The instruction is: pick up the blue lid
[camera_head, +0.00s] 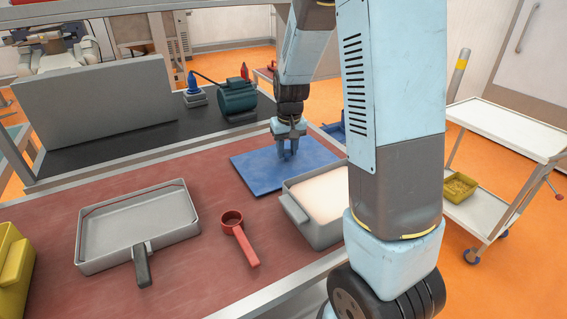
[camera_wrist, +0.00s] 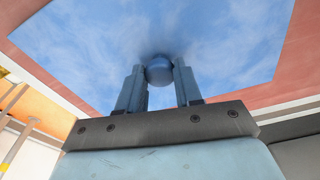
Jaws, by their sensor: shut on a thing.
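The blue lid (camera_head: 262,172) is a flat rectangular plate lying level at the far right of the red-brown table, just behind a grey box. It fills the upper middle of the wrist view (camera_wrist: 90,55), with a round blue knob (camera_wrist: 159,70) at its centre. My gripper (camera_head: 289,153) points down at the middle of the lid. In the wrist view, its fingers (camera_wrist: 159,80) are on either side of the knob and shut on it. The fingers partly hide the knob in the head view. I cannot tell whether the lid touches the table.
The grey box (camera_head: 288,208) with pale contents stands close in front of the lid. A red scoop (camera_head: 240,240) and a grey tray (camera_head: 85,243) with a dark handle lie left. A green motor (camera_head: 237,97) stands behind on a black surface. A white trolley (camera_head: 515,133) stands right.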

